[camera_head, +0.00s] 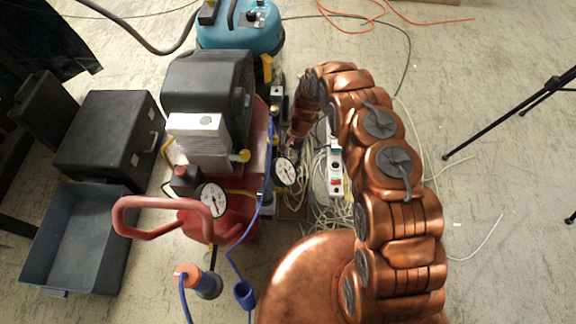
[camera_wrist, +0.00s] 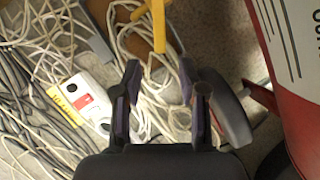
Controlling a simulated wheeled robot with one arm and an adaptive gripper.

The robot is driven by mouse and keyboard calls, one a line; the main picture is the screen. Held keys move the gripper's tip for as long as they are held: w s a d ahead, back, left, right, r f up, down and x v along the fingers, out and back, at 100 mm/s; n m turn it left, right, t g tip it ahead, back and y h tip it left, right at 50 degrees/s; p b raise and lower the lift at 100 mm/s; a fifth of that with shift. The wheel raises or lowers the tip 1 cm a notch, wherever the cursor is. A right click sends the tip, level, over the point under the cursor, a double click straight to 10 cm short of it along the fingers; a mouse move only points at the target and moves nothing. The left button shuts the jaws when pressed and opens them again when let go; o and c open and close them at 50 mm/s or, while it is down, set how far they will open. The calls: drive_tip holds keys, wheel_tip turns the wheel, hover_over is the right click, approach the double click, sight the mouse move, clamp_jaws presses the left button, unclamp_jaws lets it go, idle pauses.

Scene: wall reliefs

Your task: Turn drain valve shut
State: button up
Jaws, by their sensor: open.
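In the wrist view, a yellow bar (camera_wrist: 158,24), which may be the drain valve's handle, reaches in from the top edge. I cannot tell for sure what it belongs to. My gripper (camera_wrist: 160,72) is open and empty, with the bar's lower end just beyond and between its fingertips, apart from both. The red compressor tank (camera_wrist: 302,85) is at the right of the wrist view. In the head view, the red compressor (camera_head: 208,228) stands left of my arm, with two round gauges. My gripper is too small and hidden there to make out.
White cables (camera_wrist: 40,35) and a white power strip (camera_wrist: 90,98) lie on the floor below my gripper. Blue hoses (camera_head: 240,262) hang by the compressor. A teal vacuum (camera_head: 238,30) stands behind it, a black case (camera_head: 105,135) to its left.

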drive_tip(key=w+d, duration=0.6)
drive_tip(key=w, duration=0.2)
drive_tip(key=shift+w, duration=0.35)
idle(0.5)
